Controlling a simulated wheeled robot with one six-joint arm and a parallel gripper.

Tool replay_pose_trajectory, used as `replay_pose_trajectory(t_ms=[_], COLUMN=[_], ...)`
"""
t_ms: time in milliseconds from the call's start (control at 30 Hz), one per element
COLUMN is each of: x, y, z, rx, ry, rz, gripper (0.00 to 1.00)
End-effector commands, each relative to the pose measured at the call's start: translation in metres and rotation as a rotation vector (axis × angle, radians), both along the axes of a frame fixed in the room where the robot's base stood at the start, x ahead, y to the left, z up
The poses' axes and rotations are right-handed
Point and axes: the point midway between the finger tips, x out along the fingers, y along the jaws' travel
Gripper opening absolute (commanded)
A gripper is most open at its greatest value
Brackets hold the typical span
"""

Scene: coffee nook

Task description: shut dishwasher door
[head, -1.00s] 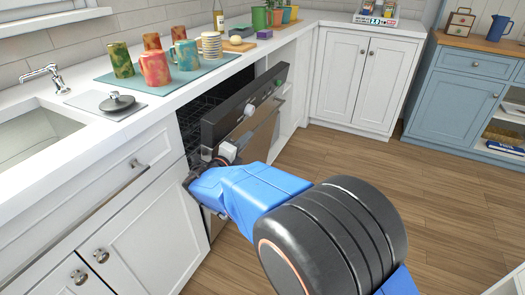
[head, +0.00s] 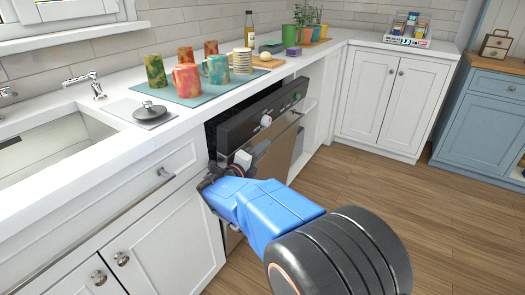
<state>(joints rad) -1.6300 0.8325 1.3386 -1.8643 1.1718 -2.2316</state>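The dishwasher door (head: 268,112) has a dark top panel with a pale knob, a small green light and a steel front. It stands slightly ajar, tilted out from the counter front, with a dark gap behind its top edge. My gripper (head: 238,165) is at the door's near side, low beside the dark panel. It seems to be against the door, but I cannot tell whether it touches. My blue wrist hides the lower door, and the fingers are too small and covered to read.
The white counter (head: 190,121) above holds several mugs on a teal mat (head: 188,93), a pot lid (head: 149,111) and plants. A sink (head: 50,150) is at the left. White cabinets (head: 388,95) stand beyond the dishwasher. Wooden floor (head: 420,210) is clear at right.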

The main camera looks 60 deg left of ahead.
Motion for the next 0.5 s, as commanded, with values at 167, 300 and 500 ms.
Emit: replay_pose_trajectory(t_ms=[167, 300, 500], x=[-0.001, -0.010, -0.039], y=[-0.001, -0.005, -0.022], z=[0.000, 0.000, 0.000], rx=[0.000, 0.000, -0.001], ry=[0.000, 0.000, 0.000], rz=[0.000, 0.002, 0.003], gripper=[0.27, 0.27, 0.27])
